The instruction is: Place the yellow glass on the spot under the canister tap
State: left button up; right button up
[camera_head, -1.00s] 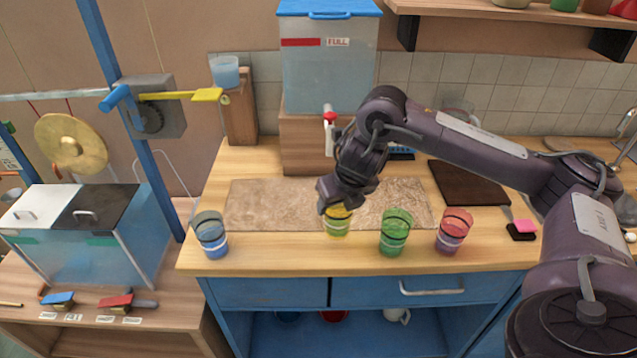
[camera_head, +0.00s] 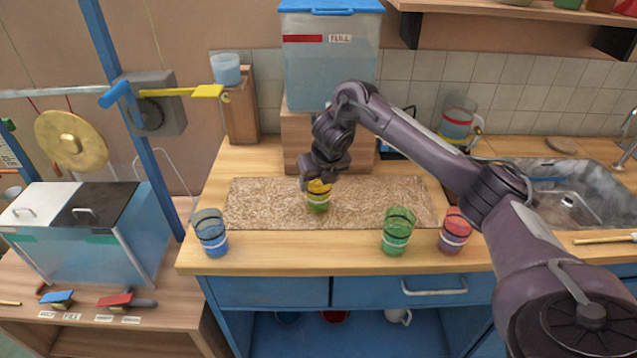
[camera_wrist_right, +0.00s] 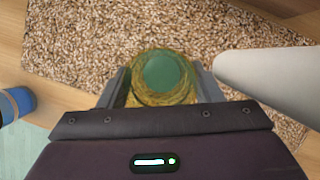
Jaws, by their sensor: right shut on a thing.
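The yellow glass (camera_head: 318,203) is upright over the speckled mat on the counter, with greenish contents in it. My right gripper (camera_head: 318,184) is shut on the yellow glass from above. In the right wrist view the yellow glass (camera_wrist_right: 163,80) sits between the two fingers (camera_wrist_right: 160,90). I cannot tell whether its base touches the mat. The clear canister (camera_head: 331,62) with a blue lid stands on a wooden block (camera_head: 297,140) behind the mat. Its tap is hidden behind my right arm in the head view. My left gripper is not in view.
A blue glass (camera_head: 211,233) stands at the counter's left front. The mat (camera_head: 260,205) is bare left of the yellow glass. A jug (camera_head: 456,124) and sink (camera_head: 575,205) are at the right.

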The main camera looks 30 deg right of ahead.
jog(key=shift+f, duration=0.1)
jog(key=shift+f, duration=0.15)
jog(key=o, duration=1.1)
